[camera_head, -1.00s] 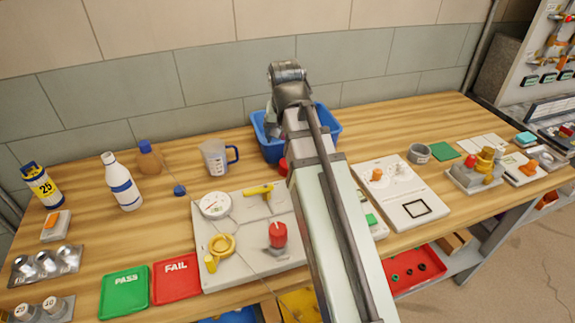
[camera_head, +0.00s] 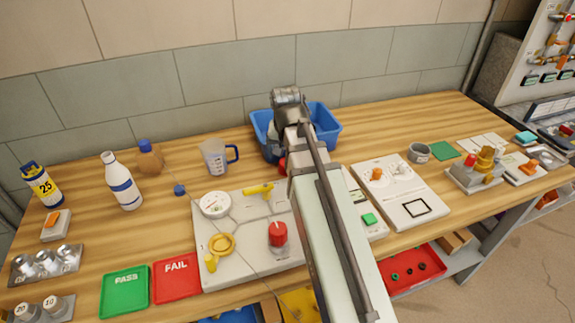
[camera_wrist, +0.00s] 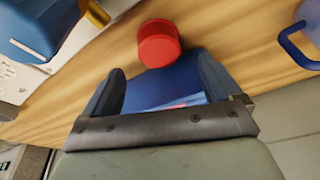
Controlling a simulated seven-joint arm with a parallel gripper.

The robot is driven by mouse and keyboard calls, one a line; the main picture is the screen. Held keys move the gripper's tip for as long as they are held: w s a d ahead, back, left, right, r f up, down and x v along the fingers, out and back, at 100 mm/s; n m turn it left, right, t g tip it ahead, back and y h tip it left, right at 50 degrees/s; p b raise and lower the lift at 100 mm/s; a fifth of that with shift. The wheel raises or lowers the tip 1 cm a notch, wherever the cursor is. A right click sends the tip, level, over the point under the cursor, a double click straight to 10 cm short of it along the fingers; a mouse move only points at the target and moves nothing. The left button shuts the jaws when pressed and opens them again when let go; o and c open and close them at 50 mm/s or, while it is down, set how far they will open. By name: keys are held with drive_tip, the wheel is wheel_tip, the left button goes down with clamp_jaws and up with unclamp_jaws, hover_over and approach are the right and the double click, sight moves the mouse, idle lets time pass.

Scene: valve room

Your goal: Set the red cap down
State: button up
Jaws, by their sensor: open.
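The red cap (camera_wrist: 158,44) is a short round cylinder on the wooden table in the wrist view. It lies just beyond the fingertips of my gripper (camera_wrist: 160,70). The two dark fingers stand wide apart, and no object is clearly held between them. A sliver of the red cap (camera_head: 283,165) also shows in the head view, beside my arm and in front of the blue bin (camera_head: 328,122). My arm hides most of the cap and the fingertips in the head view.
A measuring jug (camera_head: 215,157) stands left of the cap. The valve panel (camera_head: 225,266), with a gauge, yellow handles and a red knob (camera_head: 278,234), lies in front. Green PASS (camera_head: 125,302) and red FAIL (camera_head: 177,288) trays are at front left. Bare table shows around the jug.

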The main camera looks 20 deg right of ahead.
drive_tip(key=shift+f, duration=0.2)
drive_tip(key=shift+f, duration=0.6)
drive_tip(key=shift+x, duration=1.9)
drive_tip(key=shift+s+a, duration=0.1)
drive_tip(key=shift+c, duration=0.2)
drive_tip(key=c, duration=1.1)
